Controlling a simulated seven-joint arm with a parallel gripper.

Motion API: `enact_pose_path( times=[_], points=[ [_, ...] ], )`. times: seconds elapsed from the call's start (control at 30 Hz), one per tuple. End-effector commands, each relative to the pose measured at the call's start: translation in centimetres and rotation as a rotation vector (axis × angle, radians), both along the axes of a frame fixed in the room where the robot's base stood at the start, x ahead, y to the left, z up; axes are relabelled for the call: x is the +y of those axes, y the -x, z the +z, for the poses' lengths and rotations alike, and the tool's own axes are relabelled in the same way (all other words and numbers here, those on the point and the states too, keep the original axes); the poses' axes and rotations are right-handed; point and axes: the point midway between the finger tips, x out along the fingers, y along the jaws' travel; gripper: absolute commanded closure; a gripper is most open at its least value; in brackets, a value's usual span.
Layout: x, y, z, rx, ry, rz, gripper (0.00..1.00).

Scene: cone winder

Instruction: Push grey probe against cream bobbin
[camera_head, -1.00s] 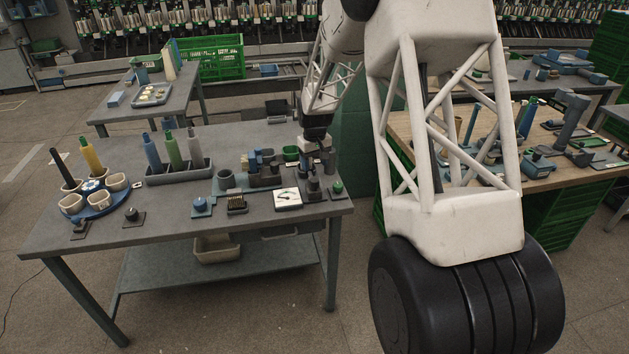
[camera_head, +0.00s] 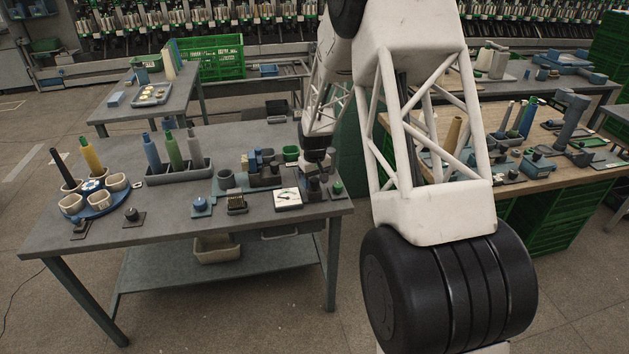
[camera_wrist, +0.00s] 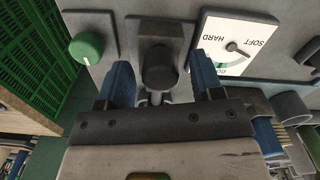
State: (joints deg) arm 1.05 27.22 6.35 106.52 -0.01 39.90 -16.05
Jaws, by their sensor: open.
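My gripper (camera_wrist: 161,82) is open in the wrist view, with one blue finger on each side of a dark grey round-headed post (camera_wrist: 160,66), which I take to be the grey probe. A gap shows on both sides of the post, and I cannot tell whether either finger touches it. In the head view my gripper is low at the right end of the grey table, where the arm hides much of it.
A HARD/SOFT dial (camera_head: 288,198) lies beside the post, and a green knob (camera_head: 337,187) is on its other side. A blue button (camera_head: 200,204) and a blue turntable with cups (camera_head: 97,203) are further left.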

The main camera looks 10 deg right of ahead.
Motion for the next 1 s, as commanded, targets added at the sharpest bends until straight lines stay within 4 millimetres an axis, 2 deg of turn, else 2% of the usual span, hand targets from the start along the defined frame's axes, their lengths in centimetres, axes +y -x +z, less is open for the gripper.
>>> enact_pose_path(
  times=[0.17,0.57,0.77,1.0],
  points=[
    [0.0,0.0,0.0,0.000,0.000,0.000,0.40],
    [0.1,0.0,0.0,0.000,0.000,0.001,0.99],
    [0.2,-0.6,0.0,0.001,-0.001,0.002,1.00],
    [0.3,-3.0,0.0,-0.001,-0.001,0.003,1.00]
  ],
)
